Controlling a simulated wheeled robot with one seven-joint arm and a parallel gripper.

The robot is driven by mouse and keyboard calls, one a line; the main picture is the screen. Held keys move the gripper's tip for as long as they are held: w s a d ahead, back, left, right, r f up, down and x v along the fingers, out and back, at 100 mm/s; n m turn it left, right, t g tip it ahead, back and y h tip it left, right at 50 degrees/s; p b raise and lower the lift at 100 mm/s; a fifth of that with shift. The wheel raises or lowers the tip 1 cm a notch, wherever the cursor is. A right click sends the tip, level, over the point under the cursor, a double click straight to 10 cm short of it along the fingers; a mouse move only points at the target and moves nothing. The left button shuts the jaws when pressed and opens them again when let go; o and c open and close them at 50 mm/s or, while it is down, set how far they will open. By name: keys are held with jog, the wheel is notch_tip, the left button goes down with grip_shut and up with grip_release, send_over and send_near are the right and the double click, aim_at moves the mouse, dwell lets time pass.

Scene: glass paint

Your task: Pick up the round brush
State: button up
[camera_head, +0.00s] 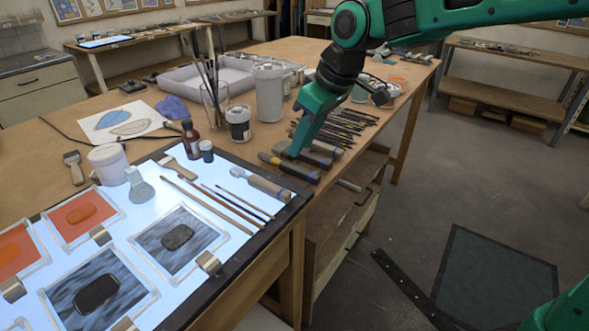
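Several slender brushes (228,206) lie on the glowing light panel (200,174). A thicker-handled tool with a pale rounded end (262,183) lies at the panel's right; it may be the round brush, but I cannot tell for sure. My gripper (295,152) is low over the bench, right of the panel, beside dark-handled tools (290,167). A row of many thin dark brushes or sticks (342,125) lies just behind it. The fingers are small and partly hidden, so I cannot tell if they are open or touching anything.
A dark bottle (191,139), a glass of tall brushes (215,105), a labelled jar (238,123) and a pale canister (268,92) stand left of my gripper. Painted glass pieces (178,237) cover the panel's front. The bench's right edge is close to my gripper.

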aim_at(293, 166)
jog(key=shift+x, duration=3.8)
jog(key=shift+w+d, duration=0.1)
jog(key=shift+d, duration=0.05)
jog(key=shift+f, duration=0.25)
grip_shut()
